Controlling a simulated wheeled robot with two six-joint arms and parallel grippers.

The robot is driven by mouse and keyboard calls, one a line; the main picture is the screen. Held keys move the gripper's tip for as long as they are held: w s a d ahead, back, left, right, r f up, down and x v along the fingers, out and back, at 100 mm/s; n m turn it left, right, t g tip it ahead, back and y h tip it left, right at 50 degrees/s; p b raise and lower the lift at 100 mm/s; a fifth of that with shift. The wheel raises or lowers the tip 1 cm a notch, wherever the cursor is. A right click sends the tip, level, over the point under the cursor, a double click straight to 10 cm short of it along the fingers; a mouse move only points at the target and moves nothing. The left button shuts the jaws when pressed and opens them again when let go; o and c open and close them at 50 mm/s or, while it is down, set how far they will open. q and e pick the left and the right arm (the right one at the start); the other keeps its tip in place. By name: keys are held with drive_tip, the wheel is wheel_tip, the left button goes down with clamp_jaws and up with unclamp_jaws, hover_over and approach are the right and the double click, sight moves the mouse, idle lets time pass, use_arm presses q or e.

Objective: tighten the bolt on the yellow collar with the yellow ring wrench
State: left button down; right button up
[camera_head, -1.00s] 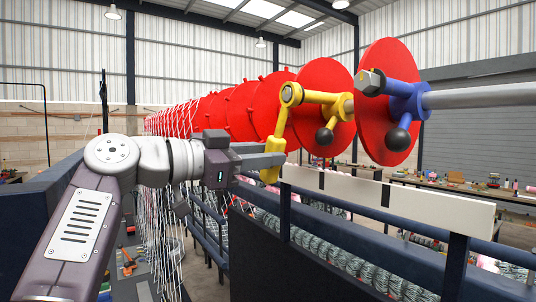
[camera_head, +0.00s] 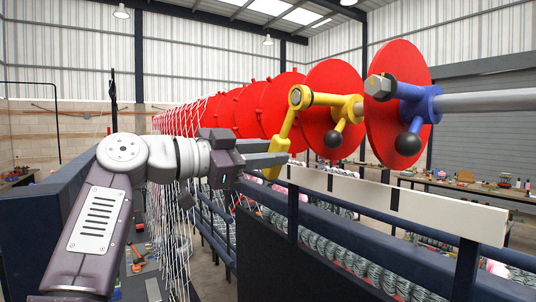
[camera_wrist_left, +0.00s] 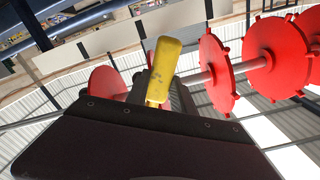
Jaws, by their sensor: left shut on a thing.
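The yellow collar (camera_head: 340,106) sits on the shaft beside a red disc, with a dark ball-ended lever below it. The yellow ring wrench (camera_head: 286,128) has its ring around the bolt (camera_head: 296,97) at the collar's left end. Its handle hangs down and slants to the lower left. My left gripper (camera_head: 277,158) is shut on the lower handle. In the left wrist view the yellow handle end (camera_wrist_left: 164,64) stands between the fingers, which are partly hidden by the gripper body. My right gripper is out of view.
A blue collar (camera_head: 407,92) with its own bolt and ball lever is on the shaft to the right. Red discs (camera_head: 392,60) line the shaft. A white rail (camera_head: 440,212) and dark blue frame run below the wrench. Wire mesh hangs behind my left arm.

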use_arm(q)
drive_tip(key=shift+s, duration=0.1)
drive_tip(key=b+v, duration=0.1)
drive_tip(key=v, duration=0.5)
drive_tip(key=shift+s+a, duration=0.2)
drive_tip(key=shift+a, duration=0.15)
idle(0.4)
drive_tip(key=s+d+n+b, duration=0.2)
drive_tip(key=s+d+n, duration=0.4)
drive_tip(key=s+n, duration=0.3)
drive_tip(key=n, duration=0.3)
drive_tip(key=shift+d+b, duration=0.3)
drive_tip(key=shift+d, duration=0.05)
